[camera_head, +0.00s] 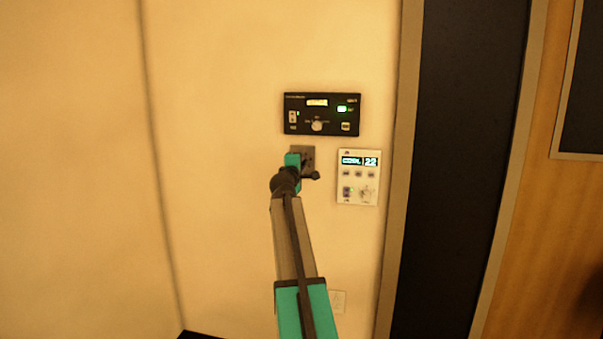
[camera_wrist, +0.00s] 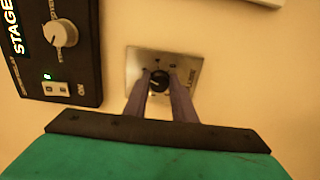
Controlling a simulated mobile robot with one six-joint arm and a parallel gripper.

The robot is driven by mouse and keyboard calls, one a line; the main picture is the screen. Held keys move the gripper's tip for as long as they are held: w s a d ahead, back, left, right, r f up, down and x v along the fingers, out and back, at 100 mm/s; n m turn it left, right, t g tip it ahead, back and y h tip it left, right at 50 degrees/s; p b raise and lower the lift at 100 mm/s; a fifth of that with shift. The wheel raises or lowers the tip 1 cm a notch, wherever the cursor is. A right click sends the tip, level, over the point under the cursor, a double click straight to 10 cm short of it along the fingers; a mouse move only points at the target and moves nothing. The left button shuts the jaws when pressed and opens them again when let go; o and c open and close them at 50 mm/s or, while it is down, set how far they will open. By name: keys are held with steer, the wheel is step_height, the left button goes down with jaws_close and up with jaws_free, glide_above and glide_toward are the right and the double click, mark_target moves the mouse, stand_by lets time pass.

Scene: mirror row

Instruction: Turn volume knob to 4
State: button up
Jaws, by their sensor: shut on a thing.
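The volume knob (camera_wrist: 159,79) is a small black round knob on a square metal plate (camera_wrist: 135,62) with small markings, in the wrist view. A light pointer mark shows on its face, but the number it points at is too small to read. My gripper (camera_wrist: 160,86) has its two fingers on either side of the knob, shut on it. In the head view, my gripper (camera_head: 304,163) is at the metal plate (camera_head: 309,152) on the wall, and my arm hides the knob there.
A black control panel (camera_head: 350,124) with a light knob and a green light is just above the plate. It also shows at the left of the wrist view (camera_wrist: 82,85). A white panel (camera_head: 347,174) reading 22 is close on the right. The wall on the left is bare.

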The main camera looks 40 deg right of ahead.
steer(key=shift+w+a+f+m+b, duration=0.1)
steer(key=shift+f+m+b, duration=0.05)
steer(key=shift+m+b, duration=2.5)
steer(key=shift+w+a+f+m+b, duration=0.1)
steer(key=shift+f+m+b, duration=0.05)
steer(key=shift+m+b, duration=2.45)
steer(key=shift+m+p, duration=0.35)
steer(key=shift+m, duration=0.1)
steer(key=o, duration=1.1)
steer(key=shift+c, duration=0.2)
steer(key=shift+s+r, duration=0.1)
steer(key=shift+s, duration=0.05)
steer(key=p+v, duration=0.2)
steer(key=v, duration=1.1)
steer(key=shift+a, duration=0.3)
steer(key=shift+s, duration=0.1)
